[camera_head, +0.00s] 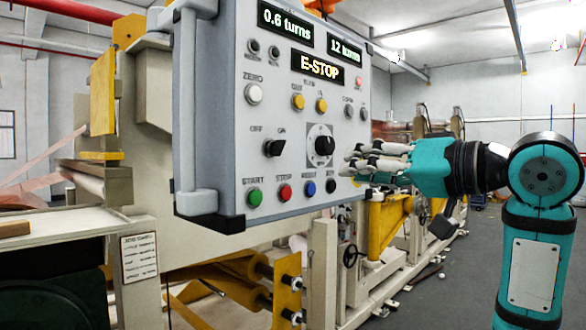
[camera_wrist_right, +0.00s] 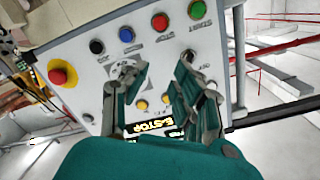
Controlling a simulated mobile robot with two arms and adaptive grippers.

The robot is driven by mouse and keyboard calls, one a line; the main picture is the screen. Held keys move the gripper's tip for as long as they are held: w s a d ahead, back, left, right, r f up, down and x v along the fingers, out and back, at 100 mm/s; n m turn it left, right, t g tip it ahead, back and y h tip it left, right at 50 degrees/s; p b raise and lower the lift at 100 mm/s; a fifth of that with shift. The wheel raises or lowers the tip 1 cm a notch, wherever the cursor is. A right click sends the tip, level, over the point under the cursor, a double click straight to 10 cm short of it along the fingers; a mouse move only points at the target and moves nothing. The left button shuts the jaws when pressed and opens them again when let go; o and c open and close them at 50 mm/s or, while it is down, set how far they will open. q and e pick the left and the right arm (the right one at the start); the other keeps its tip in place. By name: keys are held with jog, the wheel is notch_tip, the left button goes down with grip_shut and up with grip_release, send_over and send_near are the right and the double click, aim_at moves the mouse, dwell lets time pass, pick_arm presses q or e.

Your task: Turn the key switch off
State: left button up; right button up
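The black key switch (camera_head: 272,158) sits on the grey control panel (camera_head: 222,130), between OFF and ON labels and above the start and stop buttons. Its upper end appears to lean toward ON. My right gripper (camera_head: 352,160) is at the panel's right side, right of the black dial (camera_head: 324,146) and apart from the key switch in the head view. In the right wrist view, the gripper (camera_wrist_right: 160,64) has its fingers spread and nothing between them. One finger overlaps the dial area; the other overlaps the key switch area (camera_wrist_right: 188,54), partly hiding it. My left gripper is not in view.
Green (camera_head: 255,197), red (camera_head: 285,193) and blue (camera_head: 309,189) buttons line the panel's bottom. A red emergency stop (camera_wrist_right: 60,74) shows in the right wrist view. The display (camera_head: 319,68) reads E-STOP. A grey handle (camera_head: 188,120) runs along the panel's left edge. Floor is open at right.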

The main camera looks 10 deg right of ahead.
jog(key=n, duration=0.1)
send_near(283, 146)
jog(key=shift+y, duration=0.3)
jog(key=p+x, duration=0.1)
jog(key=x, duration=0.3)
jog(key=p+x, duration=0.2)
jog(key=x, duration=0.2)
jog(key=shift+w+f, duration=0.2)
jog(key=shift+w, duration=0.25)
grip_shut()
